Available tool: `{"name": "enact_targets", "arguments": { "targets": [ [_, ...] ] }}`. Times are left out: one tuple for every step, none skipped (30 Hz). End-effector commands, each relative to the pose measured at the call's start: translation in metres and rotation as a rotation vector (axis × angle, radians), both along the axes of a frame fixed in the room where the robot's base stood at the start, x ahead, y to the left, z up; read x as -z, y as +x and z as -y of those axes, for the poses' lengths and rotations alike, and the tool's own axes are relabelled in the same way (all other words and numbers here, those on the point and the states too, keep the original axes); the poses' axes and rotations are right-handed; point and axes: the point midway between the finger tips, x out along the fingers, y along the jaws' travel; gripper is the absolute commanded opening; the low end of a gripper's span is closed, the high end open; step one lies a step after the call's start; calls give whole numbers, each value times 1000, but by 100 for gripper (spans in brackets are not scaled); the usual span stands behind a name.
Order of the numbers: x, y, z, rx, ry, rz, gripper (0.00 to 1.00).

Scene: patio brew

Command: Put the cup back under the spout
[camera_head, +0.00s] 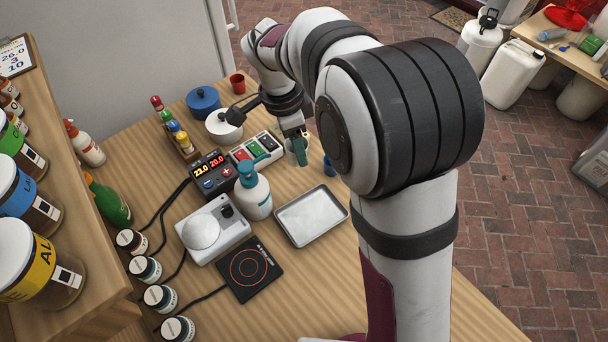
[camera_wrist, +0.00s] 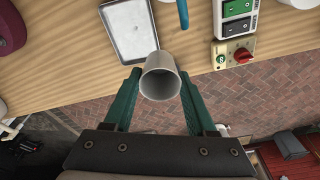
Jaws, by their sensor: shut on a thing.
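A plain grey cup (camera_wrist: 160,64) sits between the two green fingers of my gripper (camera_wrist: 160,88) in the wrist view; the gripper is shut on it. In the head view my gripper (camera_head: 297,150) is near the table's far right edge, right of the pump bottle; the cup is hard to make out there. The white pump bottle (camera_head: 254,196) has a blue pump head with a spout (camera_head: 263,158) pointing right. A blue part, likely this spout, shows at the top of the wrist view (camera_wrist: 183,13). The cup is apart from it.
An empty metal tray (camera_head: 312,215) lies right of the bottle. A switch panel (camera_head: 256,148) and a controller with red digits (camera_head: 211,172) stand behind it. A scale (camera_head: 213,229) and hot plate (camera_head: 248,269) are left and in front.

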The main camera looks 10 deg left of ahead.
Motion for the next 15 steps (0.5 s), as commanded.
{"name": "enact_targets", "arguments": {
  "targets": [
    [10,10,25,8,-2,-1,0],
    [16,15,39,8,-3,0,0],
    [23,21,57,7,-3,3,0],
    [27,24,69,5,-2,5,0],
    [31,27,80,3,-2,7,0],
    [36,30,92,1,-2,10,0],
    [39,31,99,-1,-3,11,0],
    [41,32,105,-3,-2,13,0],
    [44,33,108,-5,-3,13,0],
    [47,34,108,-8,-3,14,0],
    [51,35,104,-10,-3,14,0],
    [57,37,95,-11,-3,14,0],
    [63,39,86,-14,-4,12,0],
    [69,41,76,-15,-4,12,0],
    [77,43,63,-15,-4,12,0]
  ]
}}
